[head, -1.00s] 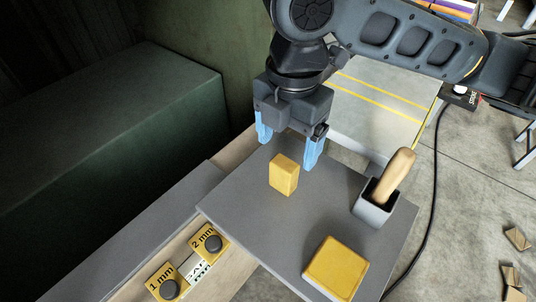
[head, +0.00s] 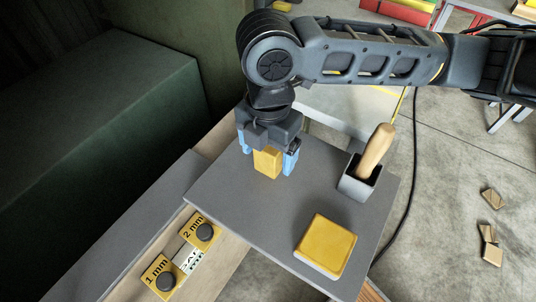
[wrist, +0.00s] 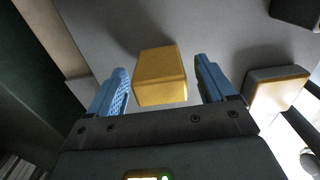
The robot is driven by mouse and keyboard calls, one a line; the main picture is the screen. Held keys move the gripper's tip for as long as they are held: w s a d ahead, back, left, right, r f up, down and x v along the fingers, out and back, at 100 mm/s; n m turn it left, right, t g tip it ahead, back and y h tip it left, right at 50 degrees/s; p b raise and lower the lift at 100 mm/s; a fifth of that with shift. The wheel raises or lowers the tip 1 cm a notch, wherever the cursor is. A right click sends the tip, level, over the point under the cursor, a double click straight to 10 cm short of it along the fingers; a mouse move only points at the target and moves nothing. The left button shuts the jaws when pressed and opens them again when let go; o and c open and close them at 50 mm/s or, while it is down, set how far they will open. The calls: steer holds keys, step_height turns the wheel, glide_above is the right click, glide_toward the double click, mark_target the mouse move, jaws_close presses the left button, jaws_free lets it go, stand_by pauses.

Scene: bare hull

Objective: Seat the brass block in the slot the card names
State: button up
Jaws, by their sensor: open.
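The brass block (head: 267,163) stands upright on a grey board (head: 225,190). My gripper (head: 268,158) is open, pointing down, with one blue finger on each side of the block. In the wrist view the block (wrist: 161,76) lies between the fingers (wrist: 160,85), with a gap on both sides. Yellow plates marked "1 mm" (head: 155,270) and "2 mm" (head: 191,222), each with a dark round knob, lie at the lower left. A white printed label (head: 188,258), partly hidden, lies between them. I cannot make out a slot or a card naming one.
A grey holder (head: 358,184) with a wooden-handled tool (head: 375,150) stands at the board's right. A yellow-topped square pad (head: 326,243) lies near its front edge. A dark green box (head: 110,130) fills the left. Wood pieces (head: 491,245) lie on the floor at right.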

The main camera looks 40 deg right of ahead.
steer(key=shift+c, duration=0.3)
jaws_close()
stand_by(0.4)
